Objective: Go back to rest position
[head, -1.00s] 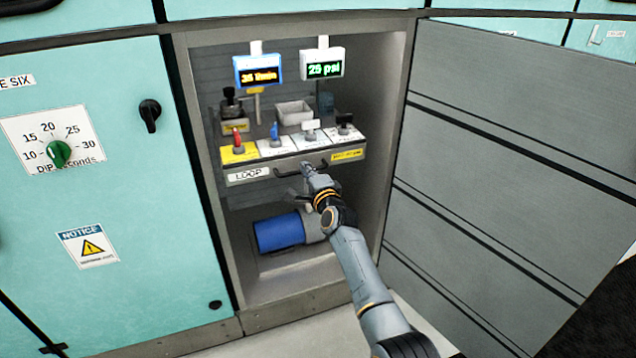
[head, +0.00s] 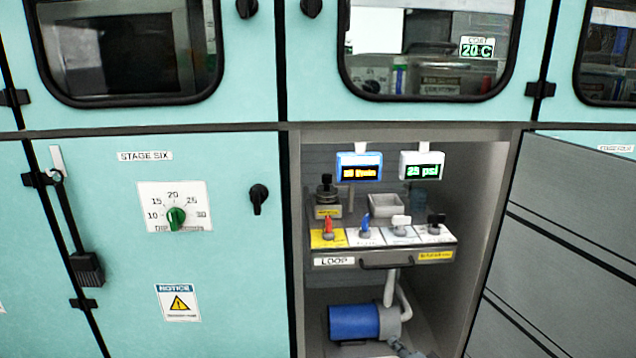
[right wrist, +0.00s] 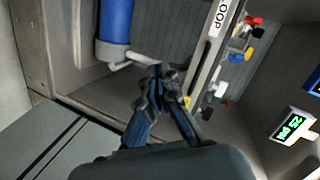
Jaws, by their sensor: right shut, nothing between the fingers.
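My right gripper (head: 398,344) shows only in part at the bottom edge of the head view, in front of the open cabinet's lower space, just below and right of the blue cylinder (head: 354,322). In the right wrist view my right gripper (right wrist: 160,72) is shut, its fingertips together with nothing between them. There it points towards the cabinet, between the blue cylinder (right wrist: 115,22) and the drawer labelled LOOP (right wrist: 203,58). My left gripper is in neither view.
The drawer (head: 385,257) carries red, blue, white and black valves and a front handle. Two displays (head: 360,166) hang above. The cabinet door (head: 570,240) stands open on the right. A dial panel (head: 174,206) and black knob (head: 258,197) are on the closed left door.

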